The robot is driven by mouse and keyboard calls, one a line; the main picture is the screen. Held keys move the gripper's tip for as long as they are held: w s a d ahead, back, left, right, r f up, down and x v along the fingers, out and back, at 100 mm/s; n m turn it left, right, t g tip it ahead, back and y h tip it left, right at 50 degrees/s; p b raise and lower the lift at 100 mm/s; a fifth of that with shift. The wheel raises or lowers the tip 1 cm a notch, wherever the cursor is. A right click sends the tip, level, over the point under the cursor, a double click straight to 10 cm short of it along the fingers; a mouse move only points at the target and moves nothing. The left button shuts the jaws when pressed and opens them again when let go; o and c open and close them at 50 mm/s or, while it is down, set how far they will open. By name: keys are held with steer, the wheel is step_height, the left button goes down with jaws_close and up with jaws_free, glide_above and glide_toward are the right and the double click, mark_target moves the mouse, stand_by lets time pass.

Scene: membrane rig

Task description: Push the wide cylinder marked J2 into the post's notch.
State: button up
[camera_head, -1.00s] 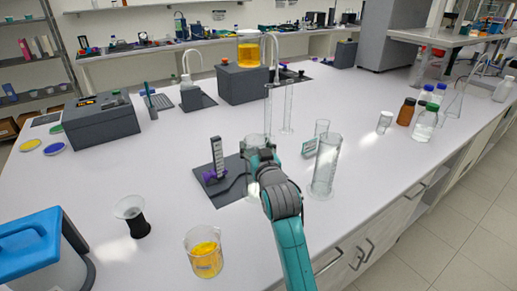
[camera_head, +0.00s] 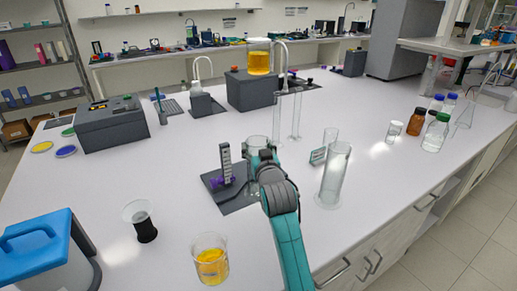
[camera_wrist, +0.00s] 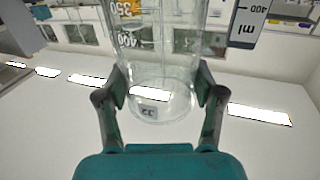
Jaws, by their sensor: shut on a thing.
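My gripper (camera_wrist: 160,98) is shut around a clear, wide cylinder (camera_wrist: 155,60). The upright post (camera_head: 226,162), with a pale scale and a purple part (camera_head: 222,183) low down, stands just left of my gripper on a dark base plate (camera_head: 238,202). The notch cannot be made out.
A tall clear cylinder (camera_head: 334,175) and a small glass with a sign (camera_head: 318,156) stand to the right. Thin glass tubes (camera_head: 296,115) stand behind. A beaker of yellow liquid (camera_head: 210,260) and a dark-based cup (camera_head: 142,222) stand in front left.

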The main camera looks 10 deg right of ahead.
stand_by(0.3)
steer(key=shift+w+a, duration=0.2)
steer(key=shift+w, duration=0.35)
steer(key=o, duration=1.5)
